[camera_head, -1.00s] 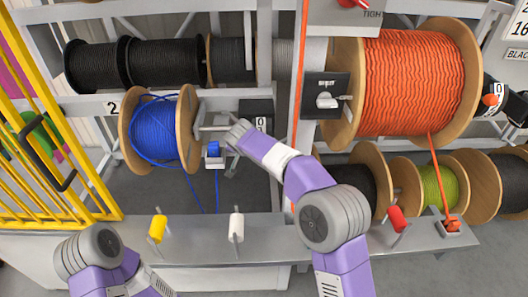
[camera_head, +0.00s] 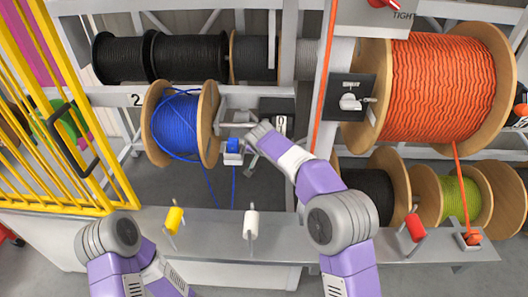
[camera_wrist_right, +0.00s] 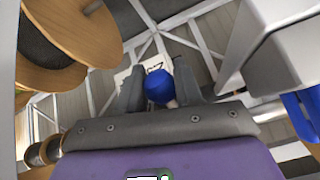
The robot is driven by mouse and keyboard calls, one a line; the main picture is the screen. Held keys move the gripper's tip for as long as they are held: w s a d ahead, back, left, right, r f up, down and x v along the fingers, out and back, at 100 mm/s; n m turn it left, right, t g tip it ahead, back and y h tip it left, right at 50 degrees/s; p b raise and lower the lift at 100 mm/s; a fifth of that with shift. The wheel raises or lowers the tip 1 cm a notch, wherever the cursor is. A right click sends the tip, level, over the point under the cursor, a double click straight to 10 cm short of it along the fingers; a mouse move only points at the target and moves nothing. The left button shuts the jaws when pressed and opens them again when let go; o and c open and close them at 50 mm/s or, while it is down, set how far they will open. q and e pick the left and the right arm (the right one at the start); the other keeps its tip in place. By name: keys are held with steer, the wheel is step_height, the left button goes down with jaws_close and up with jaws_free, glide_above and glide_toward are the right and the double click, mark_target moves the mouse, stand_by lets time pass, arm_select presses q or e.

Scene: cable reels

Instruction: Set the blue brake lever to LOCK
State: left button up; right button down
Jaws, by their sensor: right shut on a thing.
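The blue brake lever's round knob (camera_wrist_right: 159,86) sits between the two grey fingers of my right gripper (camera_wrist_right: 160,92) in the right wrist view. The fingers are shut on it. I cannot read the lever's setting. A white label (camera_wrist_right: 153,65) lies partly hidden behind the knob. My left arm shows at the lower left of the head view, but its gripper is out of the picture.
The large orange reel (camera_head: 440,85) is to the right. The grey bench (camera_head: 320,240) carries yellow, white and red handles in front. A yellow fence (camera_head: 85,150) stands at the left.

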steer(key=shift+d+f, duration=0.15)
steer(key=shift+f, duration=0.05)
stand_by(0.5)
steer(key=c, duration=1.2)
jaws_free()
steer(key=o, duration=0.4)
steer(key=shift+w, duration=0.15)
steer(key=shift+r, duration=0.1)
steer(key=shift+s+r, duration=0.2)
steer(key=shift+r, duration=0.05)
steer(key=p+v, duration=0.1)
steer(key=v, duration=0.6)
